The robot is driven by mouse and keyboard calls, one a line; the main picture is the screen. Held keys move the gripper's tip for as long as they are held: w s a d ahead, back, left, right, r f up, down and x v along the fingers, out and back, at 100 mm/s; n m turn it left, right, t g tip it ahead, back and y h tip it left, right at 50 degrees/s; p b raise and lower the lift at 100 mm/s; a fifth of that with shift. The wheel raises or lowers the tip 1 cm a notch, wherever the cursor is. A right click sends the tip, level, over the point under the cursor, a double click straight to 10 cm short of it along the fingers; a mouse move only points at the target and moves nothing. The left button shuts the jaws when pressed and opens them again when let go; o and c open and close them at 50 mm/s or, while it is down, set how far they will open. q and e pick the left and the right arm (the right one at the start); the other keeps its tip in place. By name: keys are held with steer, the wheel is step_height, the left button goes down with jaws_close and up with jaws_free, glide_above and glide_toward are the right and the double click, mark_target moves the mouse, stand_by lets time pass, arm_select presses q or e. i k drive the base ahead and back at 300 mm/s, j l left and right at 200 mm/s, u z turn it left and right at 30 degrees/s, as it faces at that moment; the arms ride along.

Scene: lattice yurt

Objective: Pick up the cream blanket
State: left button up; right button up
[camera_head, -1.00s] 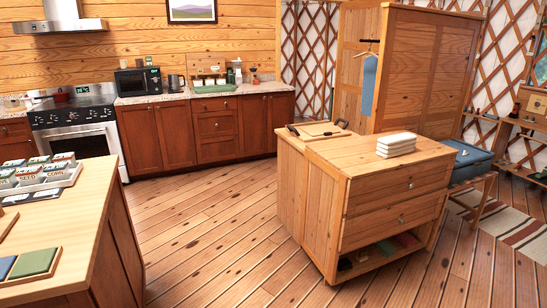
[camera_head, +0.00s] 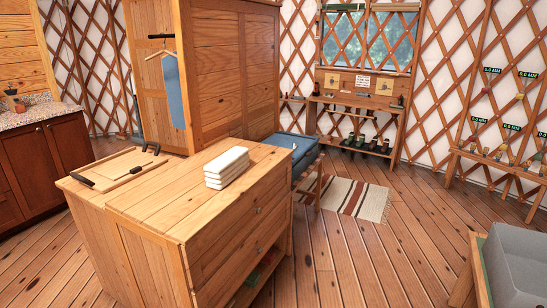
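A folded cream blanket (camera_head: 227,166) lies in a neat stack on the top of a wooden drawer chest (camera_head: 160,204), near the chest's back right edge. The chest stands in the left middle of the head view. Neither of my grippers shows in this view, and nothing is seen touching the blanket.
A tray with dark handles (camera_head: 112,170) lies on the chest's left end. A tall wardrobe (camera_head: 235,70) stands behind, with a blue cushioned bench (camera_head: 290,149) beside it. A grey bin (camera_head: 515,265) is at bottom right. The plank floor (camera_head: 350,255) between is clear.

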mark_target(220, 172)
steer(key=i+l+z, duration=0.2)
steer(key=i, duration=0.75)
